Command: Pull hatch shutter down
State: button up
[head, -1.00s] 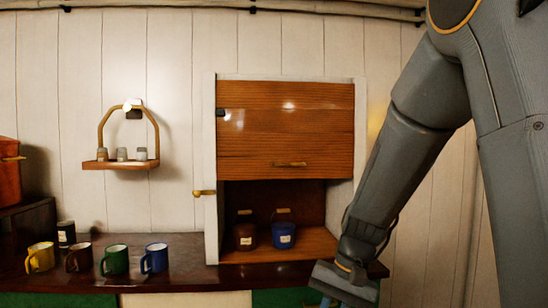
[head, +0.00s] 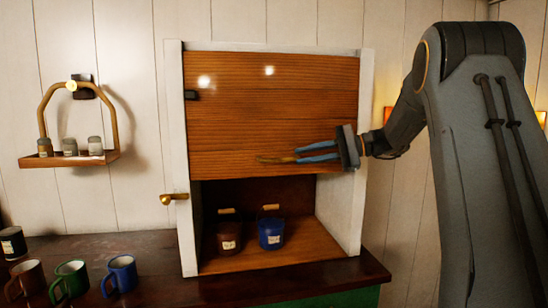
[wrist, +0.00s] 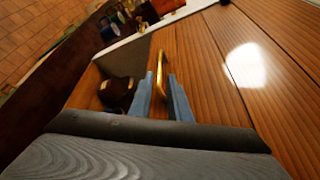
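The hatch shutter (head: 270,110) is brown slatted wood in a white-framed cupboard. It covers the upper part, and the opening below it is uncovered. Its brass handle (head: 275,160) sits near the shutter's lower edge. My gripper (head: 298,155) reaches in from the right, its blue fingers at the right end of the handle. In the wrist view, the handle (wrist: 160,70) runs between the two blue fingers (wrist: 163,90), which stand apart with a gap visible. Whether either finger touches the handle is unclear.
A brown bucket (head: 228,237) and a blue bucket (head: 270,232) stand inside the hatch. A brass knob (head: 172,199) sticks out left of the frame. Mugs (head: 121,275) stand on the dark counter (head: 210,288). A small shelf (head: 70,160) with jars hangs at left.

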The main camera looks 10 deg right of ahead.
aim_at(282, 160)
jog(key=shift+g, duration=0.3)
jog(key=p+x, duration=0.1)
jog(key=x, duration=0.5)
jog(key=p+x, duration=0.1)
jog(key=x, duration=0.1)
jog(key=shift+s+a+r+p, duration=0.25)
jog(key=shift+a+p, duration=0.1)
jog(key=shift+a, duration=0.2)
jog(key=shift+w+a+f, duration=0.2)
jog(key=shift+w+a, duration=0.05)
jog(key=shift+a, duration=0.15)
grip_shut()
jog(key=shift+d, duration=0.4)
jog(key=shift+a+f, duration=0.1)
jog(key=shift+a, duration=0.1)
jog(key=shift+f, duration=0.25)
jog(key=f+b, duration=0.8)
jog(key=f, duration=0.8)
jog(key=f+b, duration=0.8)
jog(key=f, duration=0.7)
jog(key=shift+a+f+b, duration=0.2)
jog(key=shift+f+b, duration=0.15)
